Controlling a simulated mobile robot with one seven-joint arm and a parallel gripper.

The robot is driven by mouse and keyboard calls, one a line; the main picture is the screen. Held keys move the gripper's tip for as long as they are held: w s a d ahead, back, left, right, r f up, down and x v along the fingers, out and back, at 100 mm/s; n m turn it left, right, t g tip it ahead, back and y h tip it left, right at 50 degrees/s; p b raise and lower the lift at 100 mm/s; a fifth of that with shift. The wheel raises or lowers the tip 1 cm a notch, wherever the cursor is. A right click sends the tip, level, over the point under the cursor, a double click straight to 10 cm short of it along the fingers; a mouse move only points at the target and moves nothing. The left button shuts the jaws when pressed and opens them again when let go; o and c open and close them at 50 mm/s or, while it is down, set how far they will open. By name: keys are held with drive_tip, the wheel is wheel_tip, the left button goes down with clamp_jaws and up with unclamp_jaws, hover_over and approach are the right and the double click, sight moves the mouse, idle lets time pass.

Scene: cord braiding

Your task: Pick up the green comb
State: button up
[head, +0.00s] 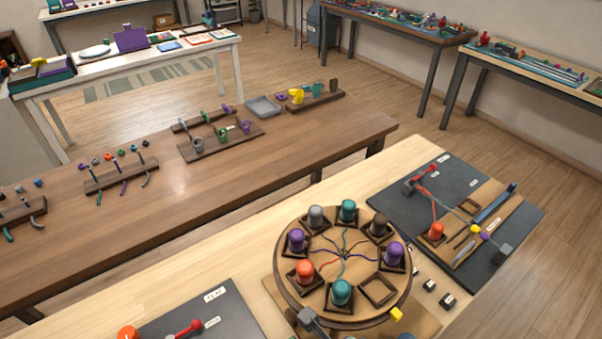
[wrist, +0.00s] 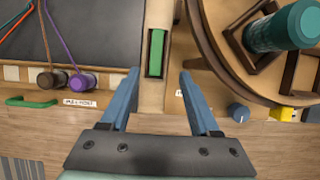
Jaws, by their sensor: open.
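A green bar-shaped piece, which looks like the green comb (wrist: 156,50), stands in a narrow dark-edged wooden holder in the wrist view. Its teeth cannot be made out. I cannot find it in the head view. My gripper (wrist: 160,74) is open and empty, with its two blue fingers apart. The fingertips are just short of the holder in the picture, one to each side of its line. I cannot tell the height between them and the comb. My gripper is not clearly seen in the head view.
The round braiding disc (head: 326,221) with several coloured bobbins stands right of the comb; its teal bobbin (wrist: 286,28) rises close by. Left of the comb are a dark board (wrist: 95,25), brown and purple weights (wrist: 82,82) on cords, and a green handle (wrist: 32,102).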

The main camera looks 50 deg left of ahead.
drive_tip(key=x, duration=1.2)
drive_tip(key=shift+s+f, duration=0.35)
drive_tip(key=shift+f, duration=0.1)
clamp_jaws()
idle(0.9)
